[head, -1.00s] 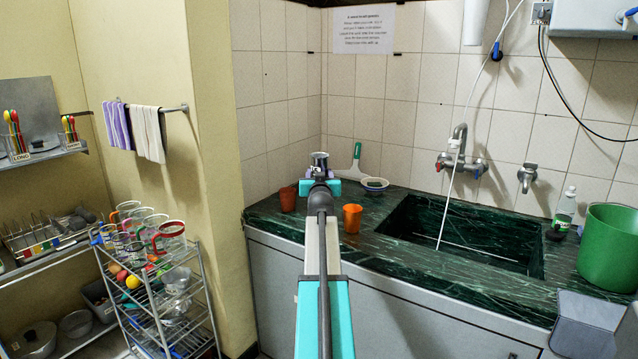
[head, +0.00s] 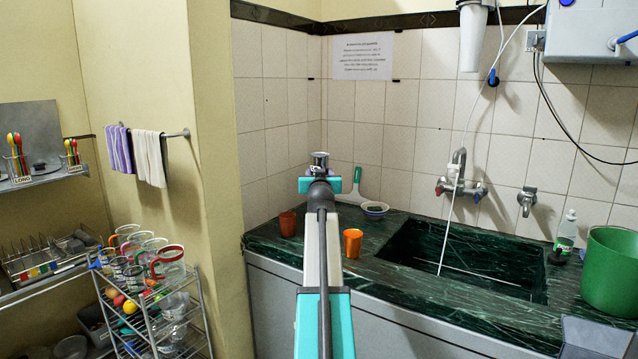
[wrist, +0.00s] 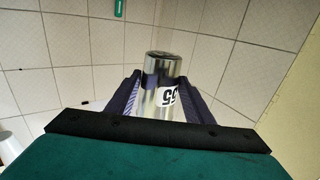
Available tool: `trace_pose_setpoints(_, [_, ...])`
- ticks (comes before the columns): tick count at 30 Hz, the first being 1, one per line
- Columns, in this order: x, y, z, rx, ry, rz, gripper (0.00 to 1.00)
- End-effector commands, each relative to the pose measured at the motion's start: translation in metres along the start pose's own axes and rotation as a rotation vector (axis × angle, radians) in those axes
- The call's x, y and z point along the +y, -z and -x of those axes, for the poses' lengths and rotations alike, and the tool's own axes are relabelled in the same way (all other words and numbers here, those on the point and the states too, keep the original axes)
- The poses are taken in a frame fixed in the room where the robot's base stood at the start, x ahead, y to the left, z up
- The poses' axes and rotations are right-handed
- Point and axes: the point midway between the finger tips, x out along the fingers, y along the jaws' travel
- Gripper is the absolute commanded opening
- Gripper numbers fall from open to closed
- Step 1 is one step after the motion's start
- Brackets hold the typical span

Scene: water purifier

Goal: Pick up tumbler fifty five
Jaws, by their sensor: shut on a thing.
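Tumbler fifty five (wrist: 164,70) is a shiny metal cylinder with a dark band and a white label reading 55. In the wrist view my gripper (wrist: 162,100) is shut on it, with a dark finger pressed at each side. In the head view the tumbler (head: 320,158) shows small at the far end of my arm, above the back left of the green counter and in front of the tiled wall. Its lower part is hidden behind my gripper (head: 319,178).
An orange cup (head: 353,243) and a brown-red cup (head: 287,224) stand on the green marble counter (head: 400,290). The sink (head: 460,255) and a green bucket (head: 609,270) are right. A rack with mugs (head: 150,300) stands left.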

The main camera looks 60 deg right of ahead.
Motion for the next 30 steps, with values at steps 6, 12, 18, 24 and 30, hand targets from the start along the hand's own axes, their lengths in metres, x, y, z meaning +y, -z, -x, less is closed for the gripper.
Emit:
trace_pose_setpoints(6, [0.0,0.019,0.0,0.002,0.0,0.0,0.21])
trace_pose_setpoints(12, [0.0,0.031,0.0,0.001,0.0,0.0,0.21])
trace_pose_setpoints(18, [0.0,0.039,0.0,0.002,0.0,0.0,0.21])
trace_pose_setpoints(24, [0.0,0.043,0.0,0.001,0.0,0.0,0.21])
trace_pose_setpoints(30, [0.0,0.044,0.0,0.001,0.0,0.0,0.21])
